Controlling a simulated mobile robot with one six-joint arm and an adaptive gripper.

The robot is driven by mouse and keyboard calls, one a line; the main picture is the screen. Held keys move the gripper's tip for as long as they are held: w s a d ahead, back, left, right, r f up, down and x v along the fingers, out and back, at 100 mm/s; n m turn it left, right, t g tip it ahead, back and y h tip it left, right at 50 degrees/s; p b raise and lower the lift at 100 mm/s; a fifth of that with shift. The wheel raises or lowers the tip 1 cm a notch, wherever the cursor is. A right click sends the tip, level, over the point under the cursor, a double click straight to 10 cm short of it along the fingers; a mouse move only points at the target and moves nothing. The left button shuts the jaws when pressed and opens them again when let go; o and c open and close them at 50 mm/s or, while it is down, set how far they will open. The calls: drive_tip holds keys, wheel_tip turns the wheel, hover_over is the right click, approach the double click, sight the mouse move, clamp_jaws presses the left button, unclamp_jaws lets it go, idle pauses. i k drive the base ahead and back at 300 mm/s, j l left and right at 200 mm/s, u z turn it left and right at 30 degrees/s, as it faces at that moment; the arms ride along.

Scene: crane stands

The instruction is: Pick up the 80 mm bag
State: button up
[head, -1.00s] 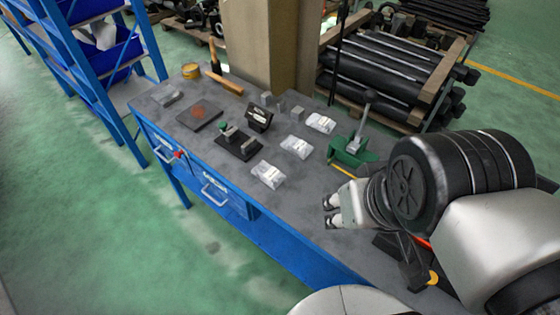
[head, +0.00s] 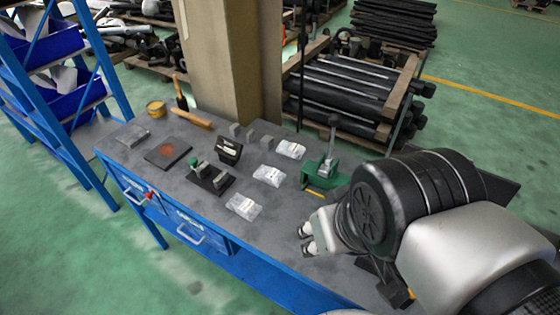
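Three small clear bags with pale labels lie on the grey bench top: a near bag (head: 244,206), a middle bag (head: 269,175) and a far bag (head: 291,149). Their label text is too small to read, so I cannot tell which is the 80 mm one. Another clear, flat packet (head: 133,136) lies at the bench's left end. My gripper (head: 304,239) is to the right of the near bag, apart from it, over the bench. Its two dark fingertips are apart with nothing between them.
A black display box (head: 229,149), a small dark fixture (head: 211,178) and a green clamp stand (head: 322,172) surround the bags. A pillar (head: 230,60) rises behind the bench.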

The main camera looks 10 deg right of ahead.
sight(273, 177)
drive_tip(key=i+j+z, duration=0.25)
drive_tip(key=j+z, duration=0.2)
drive_tip(key=j, duration=0.15)
drive_tip(key=i+j+z, duration=0.25)
drive_tip(key=j+z, duration=0.2)
drive_tip(key=j, duration=0.25)
